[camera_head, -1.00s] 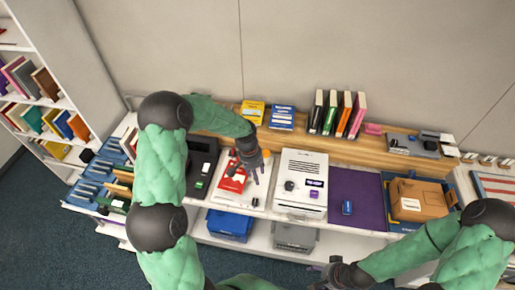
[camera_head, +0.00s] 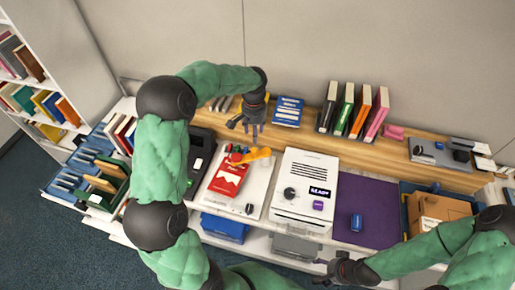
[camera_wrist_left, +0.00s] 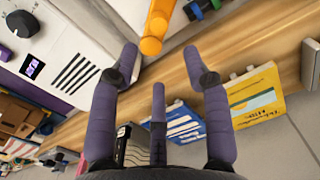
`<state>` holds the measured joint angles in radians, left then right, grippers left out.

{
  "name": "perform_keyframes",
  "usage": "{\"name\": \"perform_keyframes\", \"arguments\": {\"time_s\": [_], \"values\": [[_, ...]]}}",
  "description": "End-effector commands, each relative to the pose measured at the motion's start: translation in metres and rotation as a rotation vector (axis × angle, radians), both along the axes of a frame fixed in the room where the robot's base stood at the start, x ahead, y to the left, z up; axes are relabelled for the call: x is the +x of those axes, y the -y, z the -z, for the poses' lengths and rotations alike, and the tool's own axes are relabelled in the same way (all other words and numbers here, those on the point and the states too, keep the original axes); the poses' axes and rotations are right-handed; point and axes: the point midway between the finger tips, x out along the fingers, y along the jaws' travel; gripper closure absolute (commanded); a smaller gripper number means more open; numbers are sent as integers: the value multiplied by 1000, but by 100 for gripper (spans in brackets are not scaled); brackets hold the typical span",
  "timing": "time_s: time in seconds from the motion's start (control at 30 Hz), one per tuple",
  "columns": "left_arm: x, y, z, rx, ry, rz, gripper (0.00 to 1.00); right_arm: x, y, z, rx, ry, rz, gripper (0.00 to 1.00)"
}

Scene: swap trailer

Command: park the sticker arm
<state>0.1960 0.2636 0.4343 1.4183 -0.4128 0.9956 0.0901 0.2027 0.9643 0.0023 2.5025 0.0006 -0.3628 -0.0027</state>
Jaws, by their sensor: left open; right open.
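An orange bar (camera_head: 252,155), likely the sticker arm, lies over the back of the white board (camera_head: 257,180) beside a red printed piece (camera_head: 228,178). It also shows at the top of the left wrist view (camera_wrist_left: 154,30), beyond my fingers and apart from them. My left gripper (camera_head: 252,127) is open and empty, above the wooden ledge behind the orange bar. Its spread purple fingers show in the left wrist view (camera_wrist_left: 165,65). My right gripper (camera_head: 330,272) is open at the front edge, away from the bar.
A white slotted machine (camera_head: 304,190) stands right of the board, then a purple mat (camera_head: 362,185) with a blue block (camera_head: 356,222). Blue booklets (camera_head: 288,110) and upright books (camera_head: 345,110) stand on the wooden ledge (camera_head: 305,133). A cardboard box (camera_head: 435,208) is at right.

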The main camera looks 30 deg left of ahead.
Motion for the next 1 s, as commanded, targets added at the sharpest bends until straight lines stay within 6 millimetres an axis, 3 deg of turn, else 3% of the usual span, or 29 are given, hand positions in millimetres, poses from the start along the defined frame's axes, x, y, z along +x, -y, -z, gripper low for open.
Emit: {"name": "perform_keyframes", "arguments": {"time_s": [0.17, 0.6, 1.0], "values": [[0, 0, 16, 0, -2, -1, 52, -1, 0, 1, 0, -1, 0, 31], [-1, 0, 89, 0, -2, 1, 52, 0, 0, 8, 0, -1, 0, 31], [0, 0, 106, 0, 0, -1, 52, 0, 0, 9, 0, -1, 0, 31]]}}
